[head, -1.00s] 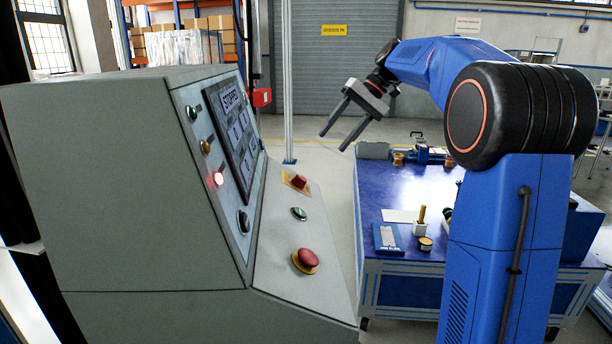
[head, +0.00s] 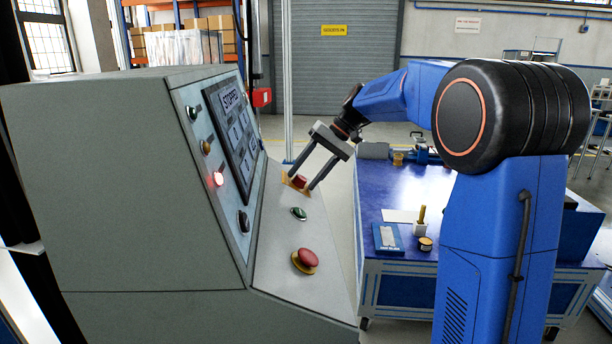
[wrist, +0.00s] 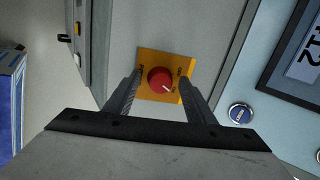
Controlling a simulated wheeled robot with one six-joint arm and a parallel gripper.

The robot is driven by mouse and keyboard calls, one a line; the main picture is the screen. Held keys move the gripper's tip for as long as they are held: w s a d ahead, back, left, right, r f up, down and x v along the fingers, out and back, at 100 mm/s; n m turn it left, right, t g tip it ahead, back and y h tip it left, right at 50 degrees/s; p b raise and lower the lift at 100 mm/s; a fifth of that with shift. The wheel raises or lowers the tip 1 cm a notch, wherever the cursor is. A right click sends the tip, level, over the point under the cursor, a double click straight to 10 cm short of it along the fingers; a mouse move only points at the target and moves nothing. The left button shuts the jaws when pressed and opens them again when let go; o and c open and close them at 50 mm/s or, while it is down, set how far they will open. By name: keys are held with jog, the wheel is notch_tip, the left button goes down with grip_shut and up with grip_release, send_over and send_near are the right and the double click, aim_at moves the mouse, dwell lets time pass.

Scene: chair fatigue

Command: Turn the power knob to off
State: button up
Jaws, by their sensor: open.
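The power knob (head: 299,181) is red, on a square yellow plate at the far end of the console's sloped ledge. In the wrist view the red knob (wrist: 159,79) sits in the middle of its yellow plate (wrist: 149,58), with a white mark near its lower right edge. The lettering on the plate is too small to read. My gripper (head: 301,185) is open, pointing down at the knob. In the wrist view its two fingers lie on either side of the knob. I cannot tell whether their tips reach down beside it.
The console (head: 130,190) carries a green button (head: 298,213) and a red mushroom button (head: 306,259) on the ledge. Its upright face holds a screen reading STOPPED (head: 231,100) and a lit red lamp (head: 218,179). A blue-topped workbench (head: 380,190) stands to the right.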

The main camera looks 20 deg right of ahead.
jog(key=shift+f, duration=0.1)
jog(key=c, duration=1)
jog(key=shift+c, duration=0.2)
jog(key=shift+n, duration=0.3)
jog(key=n, duration=0.5)
jog(key=shift+w+g, duration=0.1)
jog(key=shift+g, duration=0.2)
jog(key=n+h, duration=0.1)
jog(key=n, duration=0.5)
jog(key=shift+w, duration=0.1)
jog(key=shift+n, duration=0.4)
jog(key=o, duration=1)
